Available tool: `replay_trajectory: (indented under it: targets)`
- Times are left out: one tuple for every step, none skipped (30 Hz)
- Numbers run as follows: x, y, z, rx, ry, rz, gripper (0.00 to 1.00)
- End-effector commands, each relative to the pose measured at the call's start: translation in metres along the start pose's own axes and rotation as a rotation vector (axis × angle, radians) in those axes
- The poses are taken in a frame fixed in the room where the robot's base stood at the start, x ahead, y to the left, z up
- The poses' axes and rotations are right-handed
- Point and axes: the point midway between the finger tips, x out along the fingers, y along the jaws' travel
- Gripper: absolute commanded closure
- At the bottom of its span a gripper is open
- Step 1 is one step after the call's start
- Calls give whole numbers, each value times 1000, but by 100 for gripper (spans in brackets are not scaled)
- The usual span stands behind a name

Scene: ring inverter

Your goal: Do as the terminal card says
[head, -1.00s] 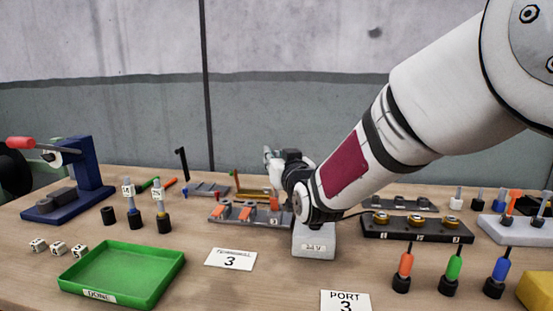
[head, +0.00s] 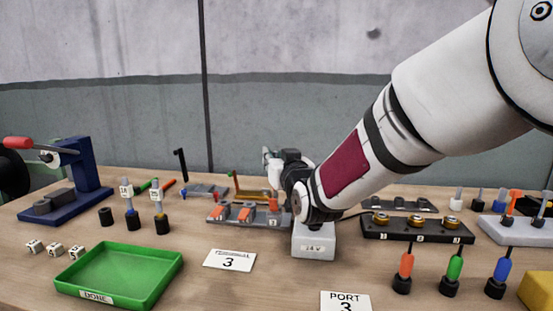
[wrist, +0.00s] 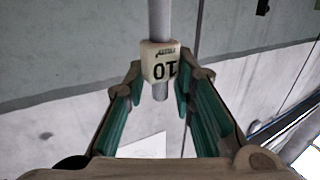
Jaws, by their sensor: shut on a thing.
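The white terminal card (head: 229,260) reads "Terminal 3" and lies on the bench. Behind it is a grey terminal block (head: 246,222) with orange levers; a "3" marks its right end, partly hidden by my arm. In the wrist view my gripper (wrist: 162,80) is shut on a grey rod (wrist: 159,18) with a pale tag marked "10" (wrist: 160,62), upside down in that picture. Wall fills the background there. In the head view my wrist covers most of the gripper and the rod cannot be made out. Two tagged tools (head: 160,208) stand in black holders at left.
A grey "24 V" box (head: 314,246) stands just below my wrist. A black block with brass studs (head: 418,232) is at right, behind coloured drivers (head: 454,268). A green "DONE" tray (head: 120,275), white cubes (head: 55,249) and a blue press (head: 75,180) are left.

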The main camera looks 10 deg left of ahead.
Motion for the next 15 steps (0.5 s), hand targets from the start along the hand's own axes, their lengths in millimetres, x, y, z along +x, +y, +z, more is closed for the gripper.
replay_trajectory:
  targets:
    - [0, 0, 0, 0, 1, 0, 100]
    - [0, 0, 0, 0, 1, 0, 100]
    - [0, 0, 1, 0, 1, 0, 100]
    - [0, 0, 1, 0, 1, 0, 100]
    - [0, 0, 2, 0, 1, 0, 100]
    - [0, 0, 2, 0, 1, 0, 100]
    - [0, 0, 3, 0, 1, 0, 100]
    - [0, 0, 4, 0, 1, 0, 100]
    - [0, 0, 5, 0, 1, 0, 100]
    - [0, 0, 6, 0, 1, 0, 100]
    - [0, 0, 6, 0, 1, 0, 100]
    - [0, 0, 7, 0, 1, 0, 100]
    - [0, 0, 8, 0, 1, 0, 100]
    - [0, 0, 8, 0, 1, 0, 100]
    - [0, 0, 9, 0, 1, 0, 100]
